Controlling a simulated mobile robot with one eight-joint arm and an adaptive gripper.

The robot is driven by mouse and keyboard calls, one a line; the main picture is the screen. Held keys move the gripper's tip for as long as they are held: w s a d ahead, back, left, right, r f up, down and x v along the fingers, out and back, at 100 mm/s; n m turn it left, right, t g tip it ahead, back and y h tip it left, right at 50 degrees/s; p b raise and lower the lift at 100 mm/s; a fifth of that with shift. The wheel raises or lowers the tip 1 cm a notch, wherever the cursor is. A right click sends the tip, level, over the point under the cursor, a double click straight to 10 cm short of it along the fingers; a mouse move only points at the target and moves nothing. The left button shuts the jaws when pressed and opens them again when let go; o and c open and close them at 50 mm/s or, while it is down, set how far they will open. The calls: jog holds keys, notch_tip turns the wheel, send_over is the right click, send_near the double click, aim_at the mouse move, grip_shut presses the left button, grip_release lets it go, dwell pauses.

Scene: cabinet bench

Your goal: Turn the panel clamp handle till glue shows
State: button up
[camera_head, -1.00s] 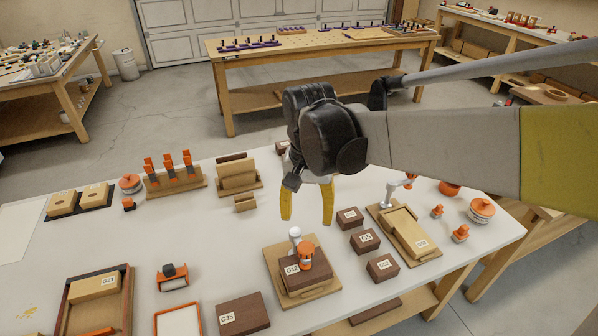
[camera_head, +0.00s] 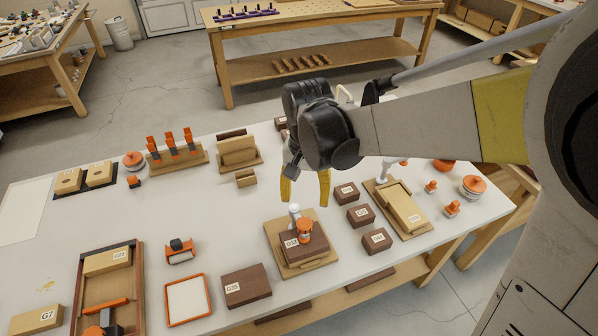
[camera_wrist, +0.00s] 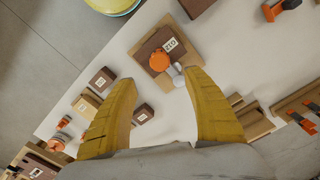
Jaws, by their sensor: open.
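My gripper (camera_head: 305,202) is open and empty, its two yellow fingers pointing down above the bench. Just in front of it stands a clamp with a white post and an orange knob (camera_head: 305,231), over a dark block (camera_head: 309,246) on a wooden base (camera_head: 283,259). In the wrist view the orange knob (camera_wrist: 159,61) lies beyond the gap between the fingers, apart from them. Another orange clamp part (camera_head: 101,331) is cut off at the lower-left edge, over a dark-framed tray (camera_head: 137,283). I cannot tell which one is the panel clamp. No glue is discernible.
Several dark labelled blocks (camera_head: 360,216) stand right of the clamp, beside a pale panel (camera_head: 406,207) on a board. A larger dark block (camera_head: 246,286) and an orange-rimmed tray (camera_head: 187,300) lie to the left. Bare white bench top (camera_head: 222,222) shows left of the gripper.

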aim_at(305, 222)
notch_tip(305, 222, down, 11)
jog(key=b, duration=0.4)
jog(key=shift+r, duration=0.1)
jog(key=shift+c, duration=0.6)
jog(key=c, duration=1.1)
